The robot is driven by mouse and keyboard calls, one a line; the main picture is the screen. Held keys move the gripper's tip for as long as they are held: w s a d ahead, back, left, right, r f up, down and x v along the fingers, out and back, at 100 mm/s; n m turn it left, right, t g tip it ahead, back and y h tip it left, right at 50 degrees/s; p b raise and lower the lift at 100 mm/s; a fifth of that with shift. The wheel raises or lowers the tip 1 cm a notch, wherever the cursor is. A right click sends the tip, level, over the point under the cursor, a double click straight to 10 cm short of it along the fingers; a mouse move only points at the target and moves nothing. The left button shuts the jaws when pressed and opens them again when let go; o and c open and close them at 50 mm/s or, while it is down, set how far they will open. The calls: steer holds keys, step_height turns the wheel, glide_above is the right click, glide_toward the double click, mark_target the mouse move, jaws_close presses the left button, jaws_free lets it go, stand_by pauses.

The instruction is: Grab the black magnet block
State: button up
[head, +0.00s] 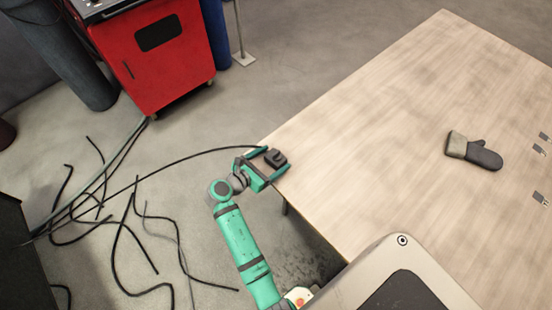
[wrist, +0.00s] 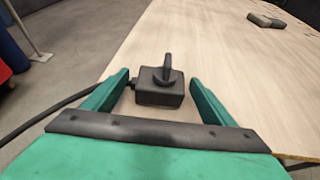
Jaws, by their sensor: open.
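The black magnet block (head: 276,158) sits on the wooden table near its left corner. In the wrist view the magnet block (wrist: 158,95) is a dark box with an upright handle or lever on top and a small stub on its left side. My gripper (head: 279,159) is open around it, with one green finger on each side. In the wrist view my gripper (wrist: 158,78) shows gaps between both fingers and the block. I cannot tell how far the fingertips are above the table.
A black cable (head: 190,156) runs from the floor to the table edge by my gripper. A work glove (head: 474,151) and several grey metal pieces (head: 541,198) lie farther right on the table (head: 380,120). A red cabinet (head: 160,60) stands behind. Table space between block and glove is clear.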

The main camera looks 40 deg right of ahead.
steer(key=shift+x, duration=0.8)
steer(key=shift+s, duration=0.1)
steer(key=c, duration=1.7)
steer(key=shift+r, duration=0.1)
